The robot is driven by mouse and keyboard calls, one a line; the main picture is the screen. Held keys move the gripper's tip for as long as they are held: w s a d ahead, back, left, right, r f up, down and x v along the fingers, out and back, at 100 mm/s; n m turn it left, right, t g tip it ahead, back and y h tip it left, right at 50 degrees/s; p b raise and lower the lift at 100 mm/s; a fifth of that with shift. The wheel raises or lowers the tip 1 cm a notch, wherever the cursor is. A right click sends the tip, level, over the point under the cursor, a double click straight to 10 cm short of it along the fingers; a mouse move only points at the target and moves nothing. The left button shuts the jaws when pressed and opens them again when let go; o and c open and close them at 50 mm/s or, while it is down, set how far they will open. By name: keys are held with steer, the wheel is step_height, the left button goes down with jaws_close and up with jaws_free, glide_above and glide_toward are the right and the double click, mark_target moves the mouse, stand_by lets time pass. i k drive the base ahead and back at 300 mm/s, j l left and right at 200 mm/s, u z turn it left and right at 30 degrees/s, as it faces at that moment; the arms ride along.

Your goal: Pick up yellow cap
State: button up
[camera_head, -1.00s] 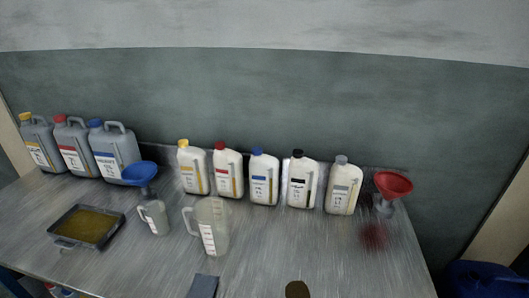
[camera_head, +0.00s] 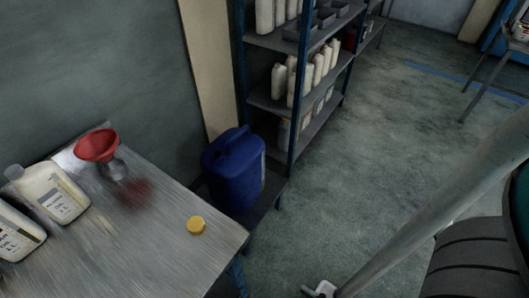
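A small round yellow cap (camera_head: 196,225) lies on the metal table (camera_head: 150,262), near its right end. The table around it is bare. My gripper is not in view, so its state and its distance from the cap do not show.
A red funnel (camera_head: 98,146) stands left of the cap, with a white bottle (camera_head: 52,192) farther left. A blue canister (camera_head: 232,172) stands beyond the table's right edge. A shelf rack (camera_head: 290,100) with bottles is behind it. Open floor (camera_head: 390,140) lies to the right.

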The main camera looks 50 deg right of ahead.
mark_target(196, 225)
steer(key=z, duration=0.7)
steer(key=k+j+u, duration=0.2)
steer(key=u, duration=0.2)
steer(key=k+j+u, duration=0.15)
steer(key=j+u, duration=0.2)
steer(key=k+j+u, duration=0.15)
steer(key=j+u, duration=0.35)
steer(key=j, duration=0.2)
steer(key=i+j+u, duration=0.1)
steer(key=j, duration=0.25)
steer(key=l, duration=0.25)
steer(key=k+l, duration=0.15)
steer(key=l+z, duration=0.05)
